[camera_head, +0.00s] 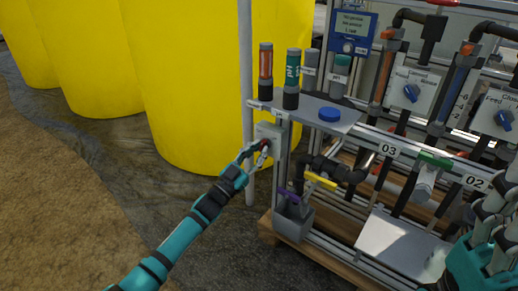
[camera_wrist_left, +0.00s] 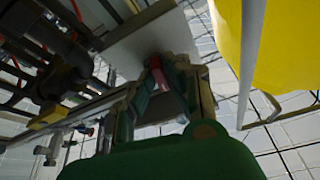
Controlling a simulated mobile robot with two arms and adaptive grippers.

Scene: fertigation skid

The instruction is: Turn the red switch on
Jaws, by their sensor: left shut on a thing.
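The red switch (camera_head: 266,143) sits on a small grey box (camera_head: 268,130) fixed to the skid's left upright. My left gripper (camera_head: 260,149) reaches the front of this box, with its fingertips closed around the switch and mostly covering it. In the left wrist view a red piece (camera_wrist_left: 155,63) shows between the fingertips of the left gripper (camera_wrist_left: 165,78). The angle of the switch cannot be made out. Part of my right arm and hand (camera_head: 489,232) shows at the right edge of the head view; its jaws are not clear.
Yellow tanks (camera_head: 185,80) stand behind a grey vertical pole (camera_head: 246,75) close to my left gripper. Open floor lies left.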

